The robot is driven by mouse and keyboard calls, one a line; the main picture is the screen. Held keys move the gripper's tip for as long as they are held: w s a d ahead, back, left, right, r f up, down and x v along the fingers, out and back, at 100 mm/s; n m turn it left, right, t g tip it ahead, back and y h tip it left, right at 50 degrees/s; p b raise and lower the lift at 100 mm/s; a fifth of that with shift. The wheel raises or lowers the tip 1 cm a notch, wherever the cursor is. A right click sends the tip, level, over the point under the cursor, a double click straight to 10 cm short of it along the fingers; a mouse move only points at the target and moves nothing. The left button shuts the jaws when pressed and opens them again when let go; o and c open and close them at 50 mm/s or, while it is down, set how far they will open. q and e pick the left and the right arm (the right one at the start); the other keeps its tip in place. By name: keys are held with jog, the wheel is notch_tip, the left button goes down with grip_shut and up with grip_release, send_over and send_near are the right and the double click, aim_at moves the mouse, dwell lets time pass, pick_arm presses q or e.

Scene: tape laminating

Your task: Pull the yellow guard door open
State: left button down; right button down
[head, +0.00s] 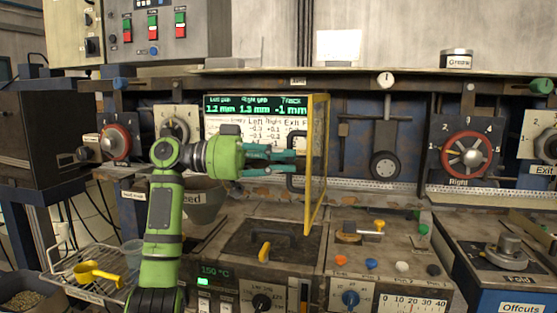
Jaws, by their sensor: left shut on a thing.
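The yellow guard door (308,202) stands upright near the middle of the head view, seen almost edge-on, with a yellow frame and a clear pane. A dark handle (291,152) is on its left side. My left gripper (288,161) reaches in from the left, its teal fingers shut on the door handle. Part of the handle is hidden by the fingers. The door stands out from the machine, above the right edge of a dark recessed plate (262,238). My right gripper is not in view.
A display (255,104) with gap readings is behind the door. Coloured knobs (371,264) are on the panel to the right. A wire rack (85,268) with a yellow scoop (97,272) stands at the lower left.

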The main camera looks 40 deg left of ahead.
pick_arm(q)
jog(key=shift+w+a+r+t, duration=0.2)
jog(key=shift+a+r+t, duration=0.05)
jog(key=shift+r+t, duration=0.15)
jog(key=c, duration=1.2)
grip_release()
jog(key=shift+w+f, duration=0.1)
jog(key=shift+o, duration=0.2)
jog(key=shift+w+d+f, duration=0.1)
jog(key=shift+w+f, duration=0.1)
jog(key=shift+w, duration=0.1)
jog(key=v, duration=0.7)
jog(key=shift+s, duration=0.2)
jog(key=shift+r, duration=0.15)
